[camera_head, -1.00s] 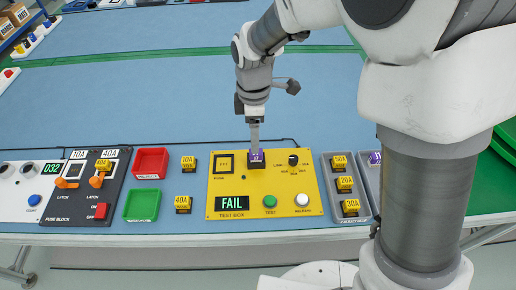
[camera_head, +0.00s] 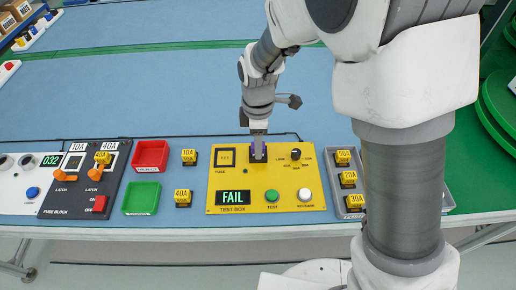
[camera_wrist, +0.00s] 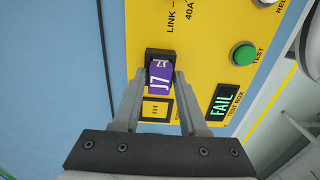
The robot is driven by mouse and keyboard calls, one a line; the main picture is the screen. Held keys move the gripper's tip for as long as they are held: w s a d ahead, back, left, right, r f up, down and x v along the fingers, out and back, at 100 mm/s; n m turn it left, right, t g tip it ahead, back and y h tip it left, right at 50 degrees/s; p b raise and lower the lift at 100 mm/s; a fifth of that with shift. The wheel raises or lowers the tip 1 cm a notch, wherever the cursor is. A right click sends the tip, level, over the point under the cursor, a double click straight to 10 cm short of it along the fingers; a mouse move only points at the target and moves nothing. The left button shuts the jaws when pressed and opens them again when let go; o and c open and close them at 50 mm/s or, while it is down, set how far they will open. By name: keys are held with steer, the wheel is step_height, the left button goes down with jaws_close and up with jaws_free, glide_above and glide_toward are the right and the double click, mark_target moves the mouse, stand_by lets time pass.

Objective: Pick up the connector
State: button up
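The purple connector (camera_wrist: 160,79), marked J7, shows in the wrist view at a black socket (camera_wrist: 151,53) on the yellow test box (camera_wrist: 200,40). My gripper (camera_wrist: 164,73) has one finger on each side of it. The fingers are very close to the connector's sides, and I cannot tell whether they press on it. In the head view my gripper (camera_head: 258,155) points straight down at the socket, with a little purple showing between its fingers. Whether the connector is fully seated in the socket is hidden.
The test box display (camera_head: 233,197) reads FAIL. A green button (camera_head: 272,196) and a white button (camera_head: 305,195) are beside it. Red (camera_head: 151,156) and green (camera_head: 141,198) trays and loose yellow fuses (camera_head: 183,198) lie left. A grey fuse tray (camera_head: 337,185) is right, partly behind my arm.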

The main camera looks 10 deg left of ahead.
jaws_close()
steer(key=shift+r, duration=0.1)
